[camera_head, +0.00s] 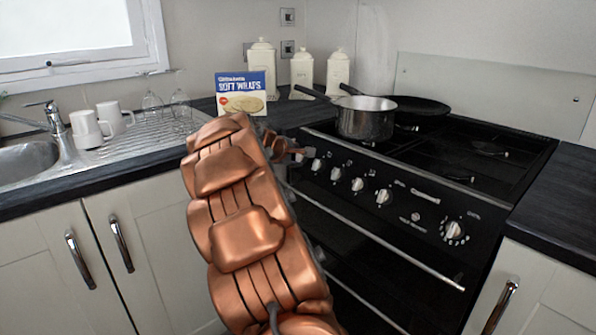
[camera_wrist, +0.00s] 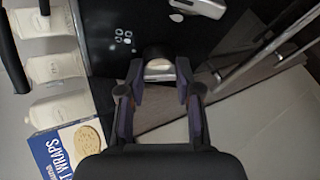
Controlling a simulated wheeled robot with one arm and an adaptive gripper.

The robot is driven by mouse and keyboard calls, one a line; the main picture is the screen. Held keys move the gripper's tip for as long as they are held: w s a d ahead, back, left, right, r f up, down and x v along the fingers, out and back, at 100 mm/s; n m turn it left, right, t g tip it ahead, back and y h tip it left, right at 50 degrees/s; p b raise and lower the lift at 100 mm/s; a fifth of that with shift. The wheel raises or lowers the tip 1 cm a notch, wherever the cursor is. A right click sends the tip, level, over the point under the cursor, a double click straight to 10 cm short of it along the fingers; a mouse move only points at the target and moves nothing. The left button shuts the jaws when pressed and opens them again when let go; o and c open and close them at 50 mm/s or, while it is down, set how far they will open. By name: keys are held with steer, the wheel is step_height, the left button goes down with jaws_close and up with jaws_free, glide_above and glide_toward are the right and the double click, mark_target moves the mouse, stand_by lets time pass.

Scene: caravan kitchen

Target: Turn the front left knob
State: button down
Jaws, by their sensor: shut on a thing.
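The stove's black front panel (camera_head: 408,208) carries a row of silver knobs, among them one (camera_head: 316,165) just right of my gripper. My gripper (camera_head: 290,152) is at the left end of this row, and the arm hides part of the panel there. In the wrist view my gripper (camera_wrist: 159,80) has a finger on each side of a round, dark-and-silver knob (camera_wrist: 158,66) and is shut on it. White burner marks (camera_wrist: 122,38) are printed on the panel near this knob. The knob's exact angle is hard to tell.
A pot (camera_head: 366,120) and a black pan (camera_head: 420,106) stand on the hob. A wraps box (camera_head: 240,88) and white canisters (camera_head: 302,70) stand behind my gripper. The oven handle rail (camera_head: 390,245) runs below the knobs. The sink (camera_head: 25,160) is at the left.

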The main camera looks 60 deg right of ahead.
steer(key=f+m+b, duration=0.1)
steer(key=m+b, duration=0.1)
steer(key=b, duration=0.2)
steer(key=shift+s+f+h, duration=0.1)
steer(key=shift+h, duration=0.3)
steer(key=shift+m+b, duration=0.6)
steer(key=shift+b, duration=0.25)
steer(key=shift+r, duration=0.3)
steer(key=c, duration=0.8)
jaws_free()
steer(key=shift+r, duration=0.2)
steer(key=shift+a+r, duration=0.3)
steer(key=shift+a, duration=0.2)
steer(key=v, duration=1.1)
steer(key=shift+f, duration=0.25)
